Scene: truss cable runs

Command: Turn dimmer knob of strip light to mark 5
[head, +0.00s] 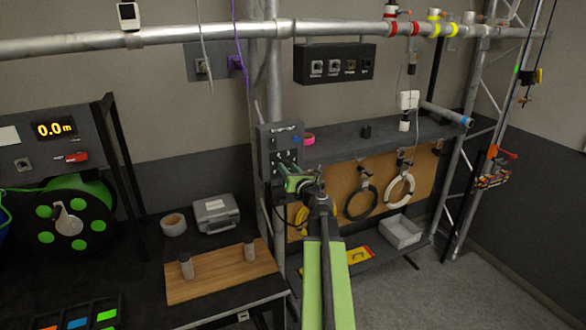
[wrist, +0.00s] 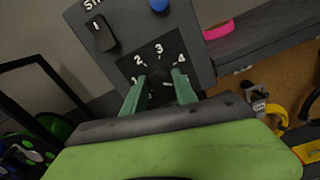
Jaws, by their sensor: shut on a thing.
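The grey strip light control box (wrist: 192,45) fills the upper middle of the wrist view. It has a dark dial plate with white marks; 2, 3 and 4 are readable and the rest is mostly covered by my fingers. The dark dimmer knob (wrist: 158,95) sits at the middle of the plate. My gripper (wrist: 159,85) is shut on the knob, one green finger on each side. The knob's pointer cannot be made out. In the head view the box (head: 268,141) is on the upright post, with my gripper (head: 287,168) at its lower part.
A black rocker switch (wrist: 100,33) and a blue button (wrist: 159,5) are on the box above the dial. A grey shelf (head: 345,148) with a pink tape roll (head: 309,139) runs off to the right. Cable coils (head: 361,203) hang below it. A workbench stands at the left.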

